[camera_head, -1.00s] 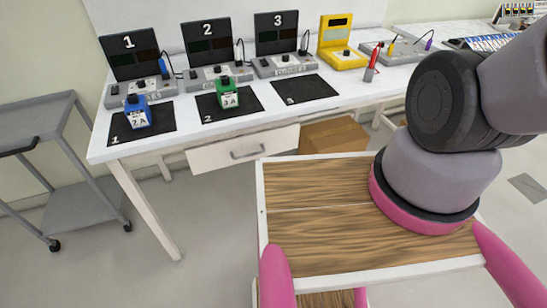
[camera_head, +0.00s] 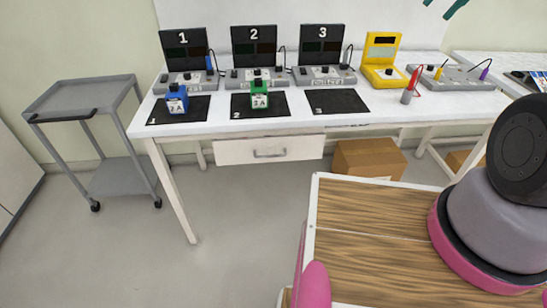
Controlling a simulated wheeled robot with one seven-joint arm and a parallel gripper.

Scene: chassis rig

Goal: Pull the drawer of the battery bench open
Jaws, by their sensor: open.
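The battery bench (camera_head: 215,128) is a white table against the wall. Its drawer (camera_head: 235,152) hangs under the top, left of the picture's middle, with a white front and a grey bar handle (camera_head: 270,154). The drawer front sits flush under the bench top and looks closed. My gripper (camera_head: 437,10) shows only as two teal fingertips at the top edge, right of centre. The fingertips are apart with nothing seen between them, and they appear well away from the handle. The rest of the gripper is out of frame.
Blue (camera_head: 176,100) and green (camera_head: 260,96) batteries stand on black mats before numbered testers. A yellow meter (camera_head: 381,62) stands further right. A grey cart (camera_head: 85,100) is at left. A cardboard box (camera_head: 368,158) sits right of the drawer. Floor before the drawer is clear.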

